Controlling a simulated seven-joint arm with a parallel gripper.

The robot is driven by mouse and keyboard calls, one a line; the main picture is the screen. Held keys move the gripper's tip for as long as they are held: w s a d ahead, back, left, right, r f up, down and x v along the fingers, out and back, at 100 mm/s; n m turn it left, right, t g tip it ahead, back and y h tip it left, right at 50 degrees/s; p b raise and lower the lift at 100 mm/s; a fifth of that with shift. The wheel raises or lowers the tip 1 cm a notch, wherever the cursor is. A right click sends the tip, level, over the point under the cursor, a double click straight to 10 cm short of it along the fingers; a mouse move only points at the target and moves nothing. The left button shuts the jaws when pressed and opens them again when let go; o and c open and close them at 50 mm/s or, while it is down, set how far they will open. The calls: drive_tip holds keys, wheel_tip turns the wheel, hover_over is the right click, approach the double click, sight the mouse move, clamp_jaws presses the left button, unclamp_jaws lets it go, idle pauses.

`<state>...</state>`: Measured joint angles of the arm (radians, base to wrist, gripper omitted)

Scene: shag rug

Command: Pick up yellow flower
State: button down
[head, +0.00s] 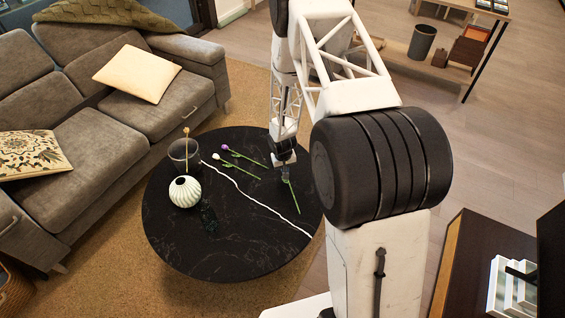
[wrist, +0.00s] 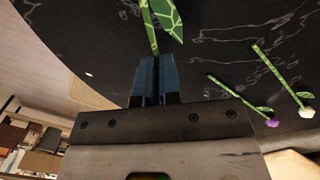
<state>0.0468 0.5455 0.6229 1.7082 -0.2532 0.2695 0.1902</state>
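A green-stemmed flower (head: 293,196) is at the right part of the round black table, under my gripper (head: 285,172). Its stem (wrist: 153,28) runs up from between my blue fingertips (wrist: 157,58) in the wrist view. The fingers are close together, with the stem between them. This flower's head is hidden by my gripper, so I cannot see its colour. I cannot tell whether it is lifted or touching the table. A small yellow bloom (head: 186,131) stands upright on a stem in a dark grey pot (head: 178,152) at the table's left.
The black marbled table (head: 215,258) also holds a white-headed flower (head: 216,157), a purple-headed flower (head: 225,148) and a pale ribbed vase (head: 185,192). Both loose flowers show in the wrist view, purple (wrist: 272,123) and white (wrist: 306,111). A grey sofa (head: 110,150) borders the left.

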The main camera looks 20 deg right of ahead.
drive_tip(key=s, duration=0.9)
drive_tip(key=shift+s+a+r, duration=0.25)
drive_tip(key=shift+a+r, duration=0.05)
drive_tip(key=shift+r, duration=0.1)
drive_tip(key=shift+w+r, duration=0.1)
drive_tip(key=shift+w, duration=0.05)
